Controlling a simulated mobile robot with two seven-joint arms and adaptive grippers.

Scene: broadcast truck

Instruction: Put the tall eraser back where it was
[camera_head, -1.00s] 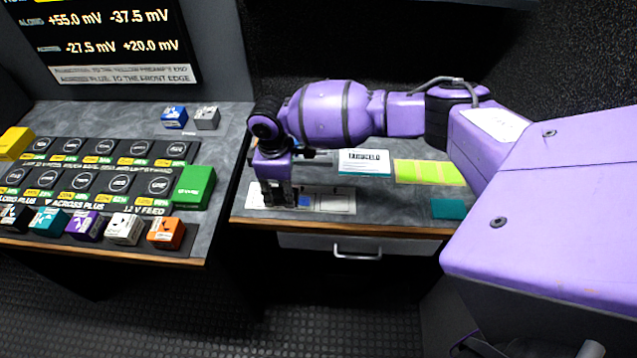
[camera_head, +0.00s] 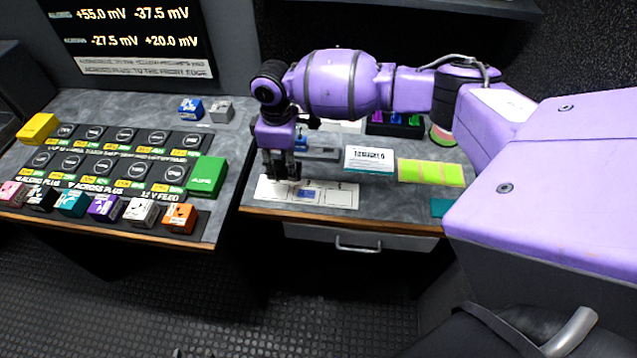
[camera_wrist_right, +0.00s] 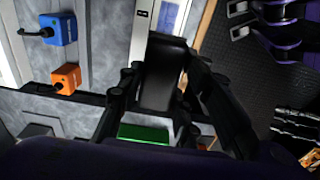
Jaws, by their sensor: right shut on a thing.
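My right gripper (camera_head: 282,172) is over the left end of a white card (camera_head: 342,196) with marked squares near the desk's front edge. In the right wrist view its fingers (camera_wrist_right: 165,105) close around a black block (camera_wrist_right: 163,72), which I take to be the tall eraser. In the head view the block merges with the dark fingers, so I cannot tell whether it touches the card. A blue patch (camera_head: 307,194) shows on the card's middle square. My left gripper is not in view.
Behind the card are a white labelled box (camera_head: 369,160), yellow-green notes (camera_head: 430,172) and a dark tray (camera_head: 380,128) with coloured items. A console (camera_head: 225,150) with several coloured cubes stands left, across a gap. A drawer handle (camera_head: 358,245) sticks out below the desk edge.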

